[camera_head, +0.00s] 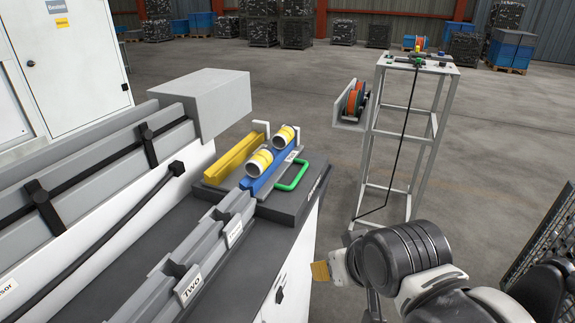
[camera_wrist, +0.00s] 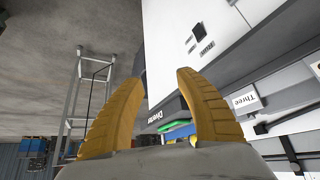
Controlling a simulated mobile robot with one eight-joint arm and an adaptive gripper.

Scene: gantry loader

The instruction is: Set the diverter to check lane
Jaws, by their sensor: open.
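The diverter is a dark slab (camera_head: 262,209) at the end of the lanes, its edge lettered "Diverter" in the wrist view (camera_wrist: 153,119). It bears a yellow channel (camera_head: 231,160), a blue channel (camera_head: 262,184) and a green handle (camera_head: 291,179), also partly visible in the wrist view (camera_wrist: 178,131). The blue channel lies nearer the handle and carries two white-and-yellow cylinders (camera_head: 259,163). It appears in line with the grey lane. My gripper (camera_wrist: 160,76) is open and empty, apart from the handle; its ochre finger (camera_head: 320,271) shows right of the cabinet.
Grey lanes (camera_head: 228,212) with labels including "Two" run along the cabinet top. A black switch (camera_wrist: 198,32) sits on the white cabinet panel. A white frame stand (camera_head: 372,150) with reels stands at the back right. Floor between cabinet and stand is clear.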

